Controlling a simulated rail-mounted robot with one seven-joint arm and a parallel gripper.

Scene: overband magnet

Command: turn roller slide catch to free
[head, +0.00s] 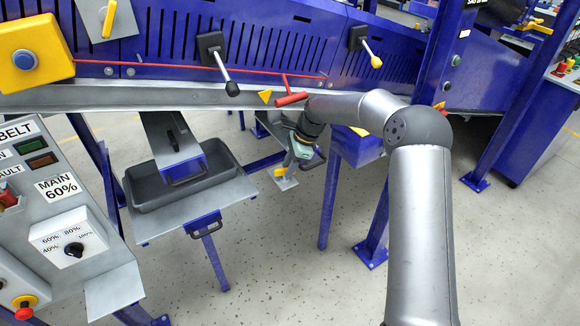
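My gripper (298,160) reaches down beneath the conveyor's lower rail, at the end of my grey arm. It is small and partly dark here, so its fingers' opening cannot be made out. A small yellow part (280,173) sits right beside the gripper's tip, above a light grey plate (286,183). This yellow part may be the roller slide catch, but I cannot tell for certain, nor read its position. Whether the gripper touches it is unclear. The wrist and gripper cover part of this area.
A red T-handle (291,99) hangs close above my wrist. Black-knobbed (232,88) and yellow-knobbed (376,61) levers jut from the blue conveyor frame. A dark tray (150,197) stands left. Blue legs (329,205) stand right of the gripper. A control panel (60,215) fills the lower left.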

